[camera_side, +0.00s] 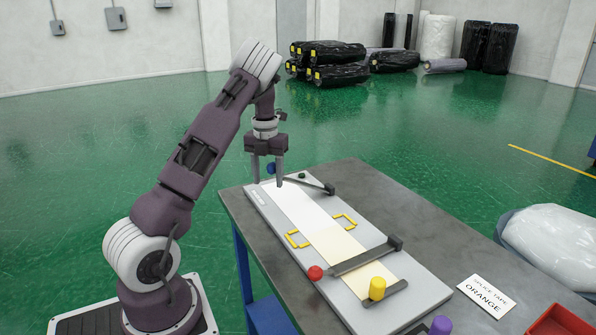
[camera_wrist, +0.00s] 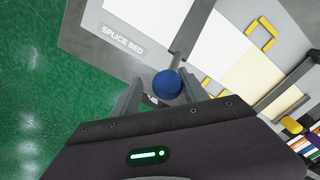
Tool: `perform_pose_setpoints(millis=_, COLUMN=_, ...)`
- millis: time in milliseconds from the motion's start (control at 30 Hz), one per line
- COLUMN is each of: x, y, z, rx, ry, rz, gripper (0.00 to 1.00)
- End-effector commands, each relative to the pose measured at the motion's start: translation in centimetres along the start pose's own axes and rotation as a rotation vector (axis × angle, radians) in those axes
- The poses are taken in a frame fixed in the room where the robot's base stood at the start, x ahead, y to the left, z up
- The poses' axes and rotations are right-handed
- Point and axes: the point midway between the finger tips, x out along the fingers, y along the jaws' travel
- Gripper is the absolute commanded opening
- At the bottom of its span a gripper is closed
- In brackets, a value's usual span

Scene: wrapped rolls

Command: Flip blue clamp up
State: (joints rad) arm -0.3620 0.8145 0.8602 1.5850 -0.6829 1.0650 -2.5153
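The blue clamp is a dark bar (camera_side: 310,184) lying low across the far end of the pale splice bed, with a round blue knob (camera_side: 270,168) at its left end. The knob (camera_wrist: 167,84) also shows in the wrist view, with the bar (camera_wrist: 190,35) running away from it. My gripper (camera_side: 267,183) points down over this end, its fingers apart. In the wrist view my gripper (camera_wrist: 160,92) has the blue knob between or just beyond its fingertips. I cannot tell if either finger touches it.
A second clamp bar (camera_side: 362,256) with a red knob (camera_side: 315,272) lies across the near part of the bed. A yellow knob (camera_side: 377,288), a purple knob (camera_side: 440,326), an orange-tape card (camera_side: 486,296) and a red bin (camera_side: 560,325) are nearer.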

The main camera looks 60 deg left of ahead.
Motion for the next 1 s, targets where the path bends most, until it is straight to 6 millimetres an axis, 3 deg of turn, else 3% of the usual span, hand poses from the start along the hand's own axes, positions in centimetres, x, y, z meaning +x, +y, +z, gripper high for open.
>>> perform_pose_setpoints(millis=200, x=5.4, y=1.5, z=-1.7, rx=-0.003, ry=0.006, rz=0.000, gripper=0.51)
perform_pose_setpoints(millis=300, x=7.1, y=1.9, z=-1.9, rx=-0.002, ry=0.001, rz=0.001, gripper=0.51)
perform_pose_setpoints(millis=567, x=-0.3, y=1.8, z=-1.7, rx=0.001, ry=-0.005, rz=0.002, gripper=0.51)
perform_pose_setpoints(millis=1000, x=-6.4, y=-6.7, z=-7.2, rx=0.710, ry=-0.085, rz=-0.134, gripper=0.51)
